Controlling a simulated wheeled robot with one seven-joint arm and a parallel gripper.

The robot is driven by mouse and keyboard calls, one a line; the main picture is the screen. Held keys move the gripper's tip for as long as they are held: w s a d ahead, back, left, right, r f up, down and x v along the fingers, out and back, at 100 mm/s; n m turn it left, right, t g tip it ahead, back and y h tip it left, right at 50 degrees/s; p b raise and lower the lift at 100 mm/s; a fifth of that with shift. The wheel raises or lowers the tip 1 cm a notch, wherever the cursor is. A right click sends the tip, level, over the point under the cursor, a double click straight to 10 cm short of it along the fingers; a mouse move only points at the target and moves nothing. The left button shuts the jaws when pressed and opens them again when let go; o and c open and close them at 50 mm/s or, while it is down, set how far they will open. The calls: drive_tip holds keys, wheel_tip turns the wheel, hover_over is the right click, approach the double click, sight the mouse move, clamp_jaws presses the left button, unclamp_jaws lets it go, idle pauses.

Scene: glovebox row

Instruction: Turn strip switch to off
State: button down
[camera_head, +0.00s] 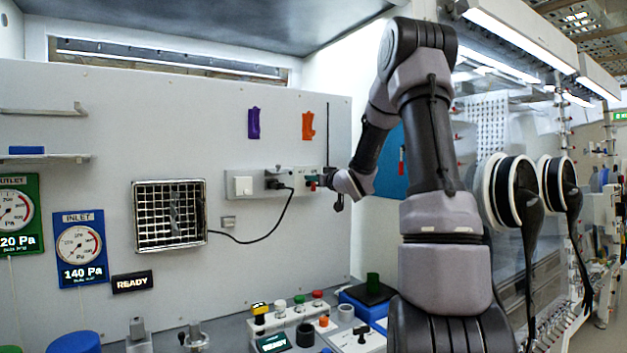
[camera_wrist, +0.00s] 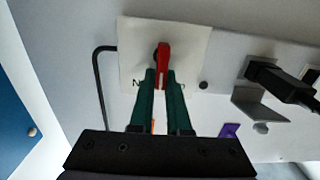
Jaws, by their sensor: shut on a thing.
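The strip (camera_head: 259,188) is a grey bar on the back wall, left of my arm in the head view. Its strip switch (camera_wrist: 164,58) is a red lever on a pale square plate (camera_wrist: 190,45) in the wrist view. My gripper (camera_wrist: 161,78) has its two green fingers closed on the lower part of the red lever, one on each side. The lever stands nearly upright in that view. The fingers cover most of the lettering on the plate. In the head view my gripper (camera_head: 316,181) is at the strip's right end and largely hides the switch.
A black plug (camera_head: 276,183) with a hanging cord sits in the strip, left of my gripper; it also shows in the wrist view (camera_wrist: 285,85). Purple (camera_head: 254,123) and orange (camera_head: 307,126) hooks are above. A control box with buttons (camera_head: 299,300) stands below.

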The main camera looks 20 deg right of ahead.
drive_tip(key=shift+n, duration=0.4)
drive_tip(key=shift+s+a+f+n, duration=0.1)
drive_tip(key=shift+a+n, duration=0.2)
drive_tip(key=shift+n, duration=1)
drive_tip(key=shift+a+f+n, duration=0.1)
drive_tip(key=shift+a+n, duration=0.15)
drive_tip(key=shift+n, duration=1.05)
drive_tip(key=c, duration=0.9)
unclamp_jaws()
drive_tip(key=s, duration=0.3)
drive_tip(key=s+d, duration=0.1)
drive_tip(key=s, duration=0.3)
drive_tip(key=s+d, duration=0.1)
drive_tip(key=s, duration=0.2)
drive_tip(key=shift+s, duration=0.3)
